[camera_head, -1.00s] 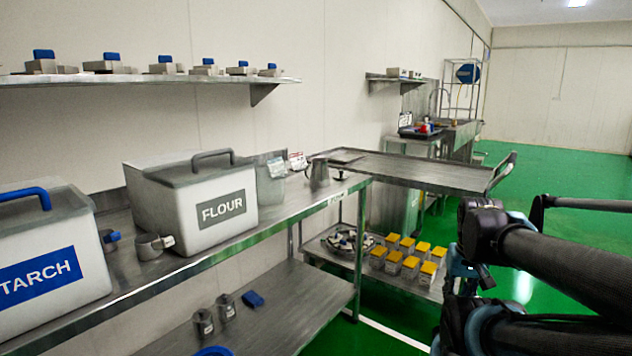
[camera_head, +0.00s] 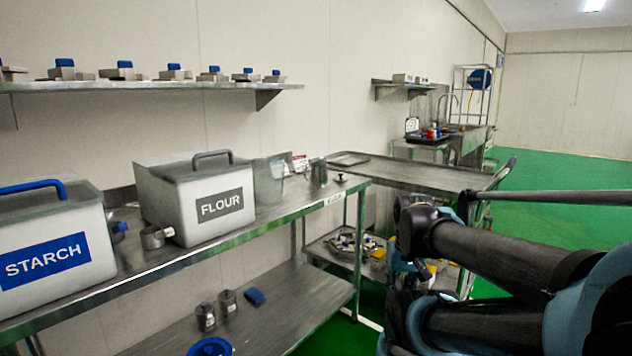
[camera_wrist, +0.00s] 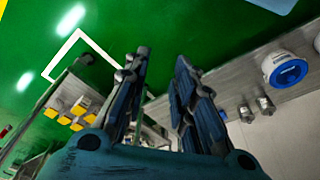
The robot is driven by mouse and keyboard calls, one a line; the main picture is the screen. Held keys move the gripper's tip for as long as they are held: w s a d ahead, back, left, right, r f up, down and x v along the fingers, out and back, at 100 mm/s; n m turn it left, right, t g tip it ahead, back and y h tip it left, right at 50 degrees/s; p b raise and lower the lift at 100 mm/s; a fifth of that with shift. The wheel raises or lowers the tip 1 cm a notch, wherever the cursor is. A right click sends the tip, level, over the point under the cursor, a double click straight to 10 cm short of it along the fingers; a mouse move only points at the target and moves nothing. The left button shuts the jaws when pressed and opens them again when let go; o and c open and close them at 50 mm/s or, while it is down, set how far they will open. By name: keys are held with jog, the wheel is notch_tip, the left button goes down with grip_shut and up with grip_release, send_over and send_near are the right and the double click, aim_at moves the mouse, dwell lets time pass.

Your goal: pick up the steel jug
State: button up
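The steel jug (camera_head: 317,172) stands upright at the far end of the steel table's top, just right of a clear plastic jug (camera_head: 268,180). I cannot make it out in the wrist view. My gripper (camera_wrist: 160,57) is open in the wrist view, with its two dark fingers apart and nothing held between the tips. It points over the green floor and the lower shelf, away from the jug. In the head view my arm is at the right, apart from the jug, and the fingers cannot be made out.
A flour bin (camera_head: 196,200) and a starch bin (camera_head: 54,245) stand on the steel table (camera_head: 275,216). Steel cups (camera_head: 205,316) and a blue bowl (camera_head: 209,346) are on its lower shelf. A trolley (camera_head: 420,172) adjoins the far end. Green floor (camera_head: 560,165) is free beyond.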

aim_at(316, 175)
jog(key=w+a+r+m+t+y, duration=0.2)
jog(key=w+a+r+m+y, duration=0.35)
jog(key=w, duration=0.45)
jog(key=w+a+r+m+t+y, duration=0.2)
jog(key=w+a+r+m+y, duration=0.15)
jog(key=w+a+m, duration=0.5)
jog(key=w+r+m+t+y, duration=0.1)
jog(key=w+r+m+t, duration=0.15)
jog(key=w+m, duration=0.35)
jog(key=w+a+r+m+t+y, duration=0.1)
jog(key=w+r+m+t, duration=0.15)
jog(key=w, duration=0.45)
jog(key=w+r+m+t+y, duration=0.1)
jog(key=w+r+m+t, duration=0.15)
jog(key=w+m, duration=0.35)
jog(key=shift+n, duration=0.35)
jog(key=x, duration=1.7)
jog(key=shift+w+a+f, duration=0.15)
jog(key=shift+w+a, duration=0.1)
jog(key=shift+w, duration=0.05)
grip_shut()
